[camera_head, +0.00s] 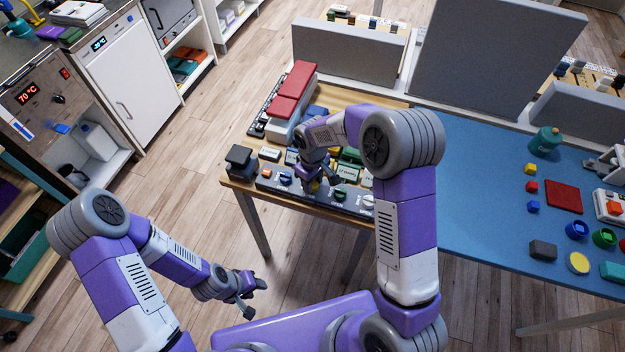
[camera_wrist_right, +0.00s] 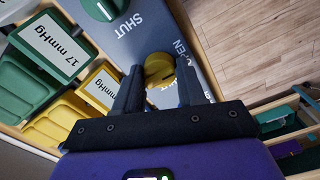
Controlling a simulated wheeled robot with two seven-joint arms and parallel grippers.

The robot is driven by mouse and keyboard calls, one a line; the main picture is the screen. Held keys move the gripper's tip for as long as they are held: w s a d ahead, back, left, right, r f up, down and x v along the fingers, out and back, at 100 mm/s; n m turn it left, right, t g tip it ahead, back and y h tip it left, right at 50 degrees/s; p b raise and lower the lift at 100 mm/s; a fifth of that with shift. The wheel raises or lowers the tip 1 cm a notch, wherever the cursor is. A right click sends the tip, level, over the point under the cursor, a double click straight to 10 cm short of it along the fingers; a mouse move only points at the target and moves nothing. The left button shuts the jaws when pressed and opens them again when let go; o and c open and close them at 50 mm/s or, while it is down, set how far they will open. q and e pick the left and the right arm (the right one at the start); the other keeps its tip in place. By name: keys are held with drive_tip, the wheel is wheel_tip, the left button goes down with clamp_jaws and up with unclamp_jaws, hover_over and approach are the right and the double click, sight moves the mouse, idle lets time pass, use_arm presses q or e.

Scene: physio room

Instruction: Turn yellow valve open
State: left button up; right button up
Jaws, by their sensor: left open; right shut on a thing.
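The yellow valve (camera_wrist_right: 158,67) sits on a dark grey panel (camera_wrist_right: 140,38) in the right wrist view, between the fingertips of my right gripper (camera_wrist_right: 158,84). The gripper is shut on it. Printed words SHUT and part of OPEN show beside it; which one its handle points at I cannot tell. In the head view my right gripper (camera_head: 313,187) is down at the panel and hides the yellow valve. A green valve (camera_wrist_right: 103,8) is beside it in the wrist view. My left gripper (camera_head: 245,288) is open and empty, over the floor.
A blue valve (camera_head: 285,178) and a white valve (camera_head: 367,202) are on the same panel. Labelled green and yellow boxes (camera_wrist_right: 100,88) stand close behind it. A red-topped device (camera_head: 292,92) is at the table's back. A blue table (camera_head: 470,190) adjoins at the right.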

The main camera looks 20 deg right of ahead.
idle(0.3)
drive_tip(key=o, duration=1.1)
drive_tip(key=shift+c, duration=0.2)
wheel_tip(320, 180, up, 8)
drive_tip(key=shift+f+p, duration=0.2)
drive_tip(key=shift+p, duration=0.5)
drive_tip(key=shift+s+f, duration=0.1)
